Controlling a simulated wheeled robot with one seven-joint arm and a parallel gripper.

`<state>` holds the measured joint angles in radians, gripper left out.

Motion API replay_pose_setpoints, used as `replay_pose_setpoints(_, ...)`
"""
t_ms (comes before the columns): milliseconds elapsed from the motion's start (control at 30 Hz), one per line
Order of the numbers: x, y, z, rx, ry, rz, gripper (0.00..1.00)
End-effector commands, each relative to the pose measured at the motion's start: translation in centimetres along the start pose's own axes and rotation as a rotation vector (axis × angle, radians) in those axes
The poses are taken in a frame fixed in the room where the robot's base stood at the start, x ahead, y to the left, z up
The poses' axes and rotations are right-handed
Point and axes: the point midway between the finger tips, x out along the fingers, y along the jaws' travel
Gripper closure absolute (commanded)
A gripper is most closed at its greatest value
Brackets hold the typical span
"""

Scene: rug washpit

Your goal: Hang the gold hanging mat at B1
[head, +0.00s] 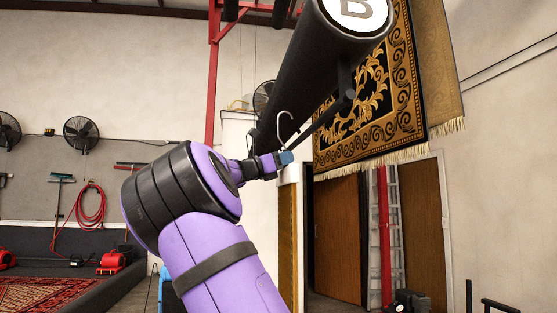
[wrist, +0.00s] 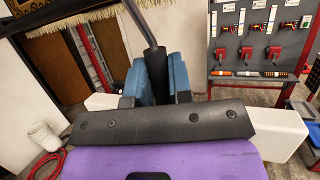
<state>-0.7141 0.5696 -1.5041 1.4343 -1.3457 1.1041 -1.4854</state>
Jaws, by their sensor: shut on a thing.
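My gripper (head: 286,157) has blue fingertips and is shut on the end of a dark rod. In the wrist view the rod's thick dark grip (wrist: 155,62) sits between the blue fingertips and the thinner rod runs up and left. A black mat with gold scrollwork and cream fringe (head: 385,110) hangs right of and beyond my gripper; its top is cut off, and its fringe (wrist: 75,20) shows at the wrist view's upper left. I cannot tell how the rod joins the mat. A thick black beam with a round white B sign (head: 355,8) is above my gripper. B1 is not legible.
A pale hook (head: 284,128) shows just above my gripper. A tan fringed mat (head: 437,60) hangs behind the black and gold one. A brown door (head: 335,230) and ladder (head: 394,215) stand below. A tool board (wrist: 265,40) is at right in the wrist view.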

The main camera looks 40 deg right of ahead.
Motion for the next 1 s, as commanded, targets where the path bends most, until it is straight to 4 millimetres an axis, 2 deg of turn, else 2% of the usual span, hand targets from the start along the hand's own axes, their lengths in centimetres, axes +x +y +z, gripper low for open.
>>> replay_pose_setpoints(233,1.5,-0.5,-0.5,0.002,-0.001,-0.001,1.0)
replay_pose_setpoints(467,1.7,-0.5,-0.5,0.002,-0.001,0.0,1.0)
replay_pose_setpoints(1000,3.7,-1.2,-1.2,0.001,-0.001,-0.001,1.0)
